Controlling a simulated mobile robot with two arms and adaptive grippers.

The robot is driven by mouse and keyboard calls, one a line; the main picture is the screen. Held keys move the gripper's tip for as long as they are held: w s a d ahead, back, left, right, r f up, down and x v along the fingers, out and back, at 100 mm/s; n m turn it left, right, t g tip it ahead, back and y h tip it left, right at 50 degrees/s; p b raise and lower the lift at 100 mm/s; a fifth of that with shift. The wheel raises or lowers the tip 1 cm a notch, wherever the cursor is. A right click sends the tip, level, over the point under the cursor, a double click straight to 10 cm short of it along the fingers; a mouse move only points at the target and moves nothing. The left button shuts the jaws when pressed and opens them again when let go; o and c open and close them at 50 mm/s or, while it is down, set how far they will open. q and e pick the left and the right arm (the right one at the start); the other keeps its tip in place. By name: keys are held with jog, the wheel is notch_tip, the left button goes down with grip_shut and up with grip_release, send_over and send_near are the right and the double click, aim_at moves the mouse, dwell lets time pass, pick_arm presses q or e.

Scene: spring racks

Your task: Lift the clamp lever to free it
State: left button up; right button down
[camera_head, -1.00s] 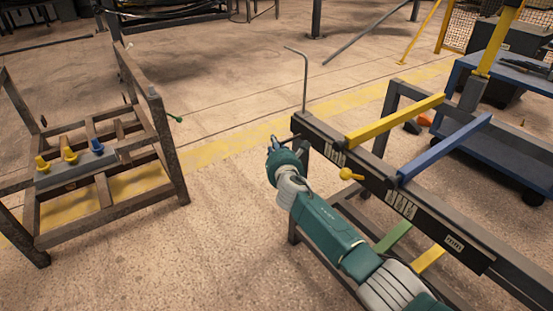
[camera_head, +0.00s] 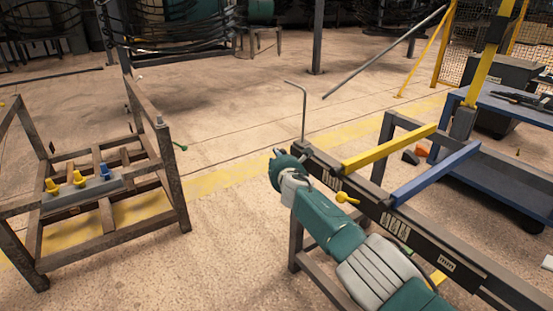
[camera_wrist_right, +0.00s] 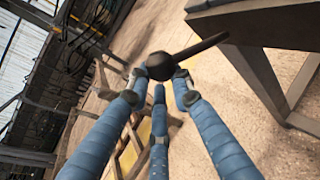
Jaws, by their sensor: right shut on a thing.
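The clamp lever shows in the right wrist view as a dark arm with a round black knob (camera_wrist_right: 160,65). It runs from the knob up and right toward the dark rack beam. My right gripper (camera_wrist_right: 157,82) has three blue fingers closed around the knob. My left gripper is not in view.
Yellow (camera_head: 390,149) and blue (camera_head: 435,174) bars stick out from the rack beam. A yellow knob (camera_head: 346,198) sits on its face. A bent rod (camera_head: 304,112) rises by the gripper. A brown frame (camera_head: 172,180) stands left, with clear floor between.

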jog(key=shift+w+d+r, duration=0.4)
jog(key=shift+d+r, duration=0.2)
jog(key=shift+d, duration=0.2)
jog(key=c, duration=1.6)
grip_release()
jog(key=shift+o, duration=0.4)
jog(key=shift+w+d+f, duration=0.1)
jog(key=shift+w, duration=0.05)
jog(key=shift+f, duration=0.1)
jog(key=shift+s+a+f, duration=0.2)
jog(key=shift+s+a, duration=0.1)
jog(key=shift+s+d+f, duration=0.1)
jog(key=shift+s+d, duration=0.1)
jog(key=shift+s, duration=0.4)
jog(key=s+d, duration=0.1)
jog(key=s, duration=1)
jog(key=shift+s+d, duration=0.35)
jog(key=shift+s, duration=0.05)
